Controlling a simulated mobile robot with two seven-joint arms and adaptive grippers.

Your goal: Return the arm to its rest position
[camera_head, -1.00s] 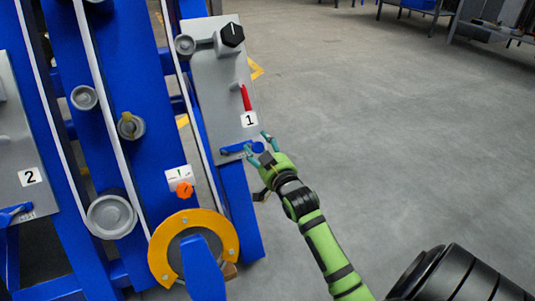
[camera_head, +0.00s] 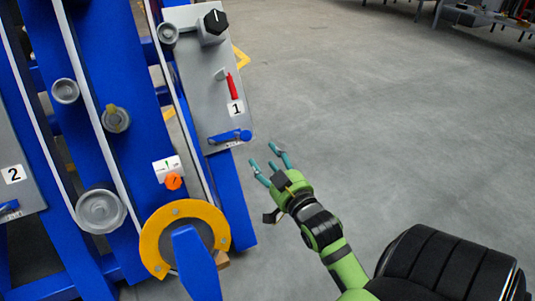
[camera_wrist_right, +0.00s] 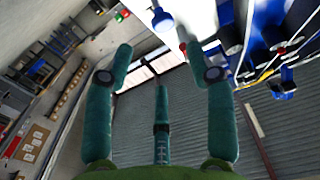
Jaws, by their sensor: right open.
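My right arm is green and black and comes in from the lower right in the head view. Its gripper (camera_head: 268,163) has teal fingers spread apart, open and empty. It is to the right of the grey panel marked 1 (camera_head: 205,100), apart from the blue handle (camera_head: 230,137) at the panel's bottom. In the right wrist view the fingers (camera_wrist_right: 160,75) stand apart with nothing between them. My left gripper is not in view.
The blue chassis (camera_head: 100,60) fills the left, with a red lever (camera_head: 232,87), a black knob (camera_head: 215,22), an orange knob (camera_head: 173,181) and a yellow ring (camera_head: 152,245). A panel marked 2 (camera_head: 18,190) is at far left. Open grey floor (camera_head: 400,130) lies right.

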